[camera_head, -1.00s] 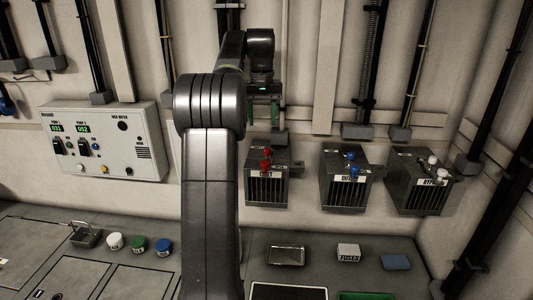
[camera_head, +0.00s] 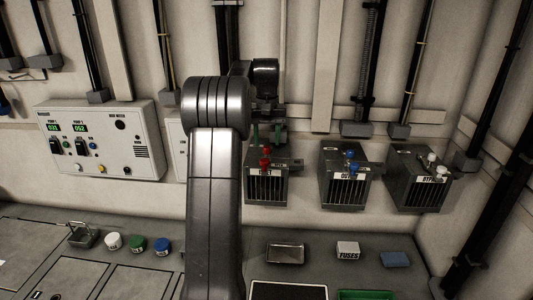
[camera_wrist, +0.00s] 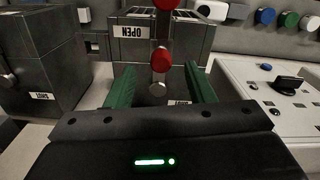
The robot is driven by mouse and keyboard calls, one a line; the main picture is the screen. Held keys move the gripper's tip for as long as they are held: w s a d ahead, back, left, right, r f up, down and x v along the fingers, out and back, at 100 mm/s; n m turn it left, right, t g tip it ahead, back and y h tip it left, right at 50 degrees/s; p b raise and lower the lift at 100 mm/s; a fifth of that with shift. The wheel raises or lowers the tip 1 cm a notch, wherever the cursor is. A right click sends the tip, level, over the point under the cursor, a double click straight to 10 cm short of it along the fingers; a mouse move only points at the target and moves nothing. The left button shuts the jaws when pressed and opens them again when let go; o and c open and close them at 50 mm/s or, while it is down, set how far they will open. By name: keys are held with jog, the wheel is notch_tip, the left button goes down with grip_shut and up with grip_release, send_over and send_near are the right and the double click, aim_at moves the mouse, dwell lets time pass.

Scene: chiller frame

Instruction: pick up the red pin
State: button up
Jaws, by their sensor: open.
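Two red parts show on the left grey box (camera_head: 268,185): an upper one (camera_head: 267,150) and a lower one (camera_head: 265,164). I cannot tell for sure which is the red pin. In the wrist view a red round head (camera_wrist: 160,58) on a metal stem lies between the green fingers, with another red part (camera_wrist: 165,6) further up. My gripper (camera_head: 266,135) is just above the red parts in the head view. It also shows in the wrist view (camera_wrist: 160,88), its fingers apart on either side of the red head, with visible gaps and nothing held.
Two similar boxes with blue knobs (camera_head: 350,155) and white knobs (camera_head: 432,157) stand to the right. A control panel (camera_head: 130,165) is on the left wall. The counter below holds jars, a metal tray (camera_head: 286,246) and a fuses box (camera_head: 348,251).

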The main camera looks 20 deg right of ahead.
aim_at(266, 147)
notch_tip(266, 147, down, 4)
jog(key=shift+a+f+p, duration=0.1)
jog(key=shift+f+p, duration=0.15)
jog(key=shift+p, duration=0.2)
jog(key=c, duration=1.1)
jog(key=shift+o, duration=0.2)
jog(key=shift+r, duration=0.1)
